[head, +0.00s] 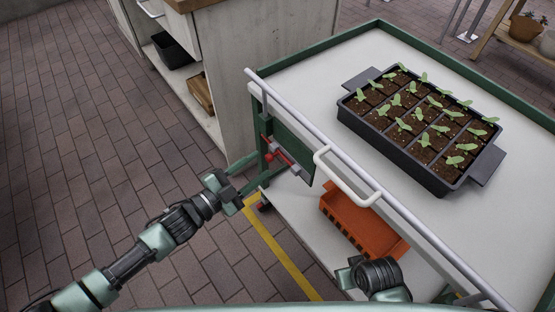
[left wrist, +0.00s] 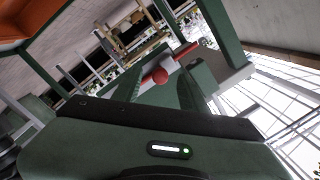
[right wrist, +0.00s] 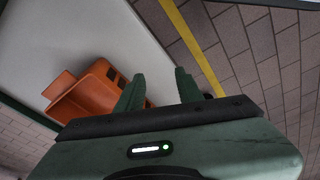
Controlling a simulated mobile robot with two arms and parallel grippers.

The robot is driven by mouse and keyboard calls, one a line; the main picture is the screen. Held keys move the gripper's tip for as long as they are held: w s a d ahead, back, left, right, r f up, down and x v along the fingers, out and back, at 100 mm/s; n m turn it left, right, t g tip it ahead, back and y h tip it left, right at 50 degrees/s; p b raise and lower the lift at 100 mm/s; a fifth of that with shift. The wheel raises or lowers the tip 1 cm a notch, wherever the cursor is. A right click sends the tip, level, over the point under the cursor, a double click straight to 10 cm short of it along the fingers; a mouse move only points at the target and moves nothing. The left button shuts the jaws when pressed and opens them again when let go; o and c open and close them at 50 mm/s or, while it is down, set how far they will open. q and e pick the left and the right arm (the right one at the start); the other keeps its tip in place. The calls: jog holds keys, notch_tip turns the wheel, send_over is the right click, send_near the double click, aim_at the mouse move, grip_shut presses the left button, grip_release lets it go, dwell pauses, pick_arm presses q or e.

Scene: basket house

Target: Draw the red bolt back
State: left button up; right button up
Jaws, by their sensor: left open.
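The red bolt (head: 277,153) sits on the green latch plate at the near left corner of the cart, below the handrail. It also shows in the left wrist view as a red bar with a round knob (left wrist: 160,76). My left gripper (head: 254,170) is open and empty just left of the bolt. In the left wrist view the knob appears between its two fingers; I see no contact. My right gripper (right wrist: 158,88) is open and empty, low at the cart's near side, with an orange bin ahead of it.
The green-framed cart (head: 305,75) carries a black seedling tray (head: 415,172). An orange bin (head: 352,222) stands on its lower shelf. A white handle (head: 345,180) juts from the near rail. A white cabinet (head: 225,60) stands behind. The brick floor (head: 90,130) at left is clear.

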aim_at(273, 156)
pick_arm(q)
jog(key=x, duration=0.7)
jog(key=shift+w+d+r+b, duration=0.1)
jog(key=shift+d+r+b, duration=0.1)
jog(key=shift+d+b, duration=0.2)
pick_arm(e)
notch_tip(273, 156, up, 4)
jog(key=shift+w+f, duration=0.1)
pick_arm(q)
grip_shut()
pick_arm(e)
jog(key=shift+d, duration=0.1)
dwell(0.6)
